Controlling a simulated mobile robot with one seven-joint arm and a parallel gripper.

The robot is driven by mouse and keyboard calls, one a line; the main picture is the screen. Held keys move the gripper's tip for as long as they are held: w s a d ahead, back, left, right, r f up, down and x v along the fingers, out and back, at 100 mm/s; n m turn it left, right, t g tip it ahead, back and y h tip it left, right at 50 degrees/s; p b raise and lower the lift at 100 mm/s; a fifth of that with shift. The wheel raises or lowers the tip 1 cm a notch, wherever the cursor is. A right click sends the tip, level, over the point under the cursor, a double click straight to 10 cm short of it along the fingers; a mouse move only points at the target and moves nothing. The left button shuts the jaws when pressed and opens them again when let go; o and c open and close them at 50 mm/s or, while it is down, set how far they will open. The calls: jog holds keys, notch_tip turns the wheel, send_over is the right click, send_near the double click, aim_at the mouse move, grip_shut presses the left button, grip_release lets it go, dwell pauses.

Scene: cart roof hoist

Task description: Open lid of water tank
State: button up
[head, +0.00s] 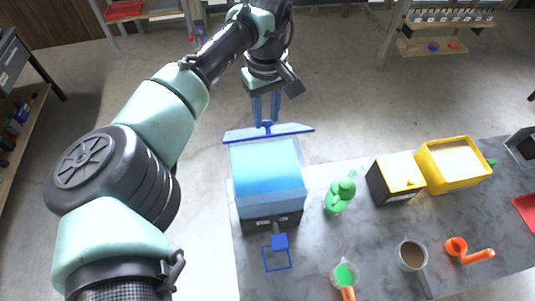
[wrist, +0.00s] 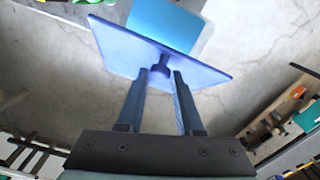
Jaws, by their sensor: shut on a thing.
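The water tank (head: 268,185) is a translucent blue box on a dark base, at the left end of the grey table. Its lid (head: 290,129) is a flat blue plate at the tank's far edge, seen nearly edge-on and tilted up, so the tank's top is uncovered. Whether the lid touches the tank's edge I cannot tell. My gripper (head: 266,118) is shut on the lid's small knob from the far side. In the wrist view the lid (wrist: 200,65) spreads beyond my fingertips (wrist: 160,76), with light blue of the tank (wrist: 165,22) behind it.
On the table (head: 310,235) are a green figure (head: 340,193), a yellow-topped box (head: 396,178), a yellow bin (head: 453,163), a brown-filled cup (head: 411,255), a green-filled cup (head: 344,274) and an orange-handled item (head: 457,247). The floor beyond the tank is clear.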

jog(key=shift+w+d+r, duration=0.25)
jog(key=shift+w+r, duration=0.1)
jog(key=shift+w, duration=0.3)
jog(key=shift+o, duration=0.2)
jog(key=shift+w+a+r+b, duration=0.1)
jog(key=shift+w+r+b, duration=0.2)
jog(key=shift+w, duration=0.35)
jog(key=shift+w+a+r+b, duration=0.15)
jog(key=shift+w+b, duration=0.3)
jog(key=shift+w, duration=0.25)
jog(key=shift+w+a+r+b, duration=0.1)
jog(key=shift+w+r+b, duration=0.2)
jog(key=shift+w, duration=0.35)
jog(key=shift+o, duration=0.2)
jog(key=shift+d, duration=0.1)
jog(key=o, duration=0.6)
jog(key=shift+w, duration=0.15)
jog(key=shift+c, duration=0.2)
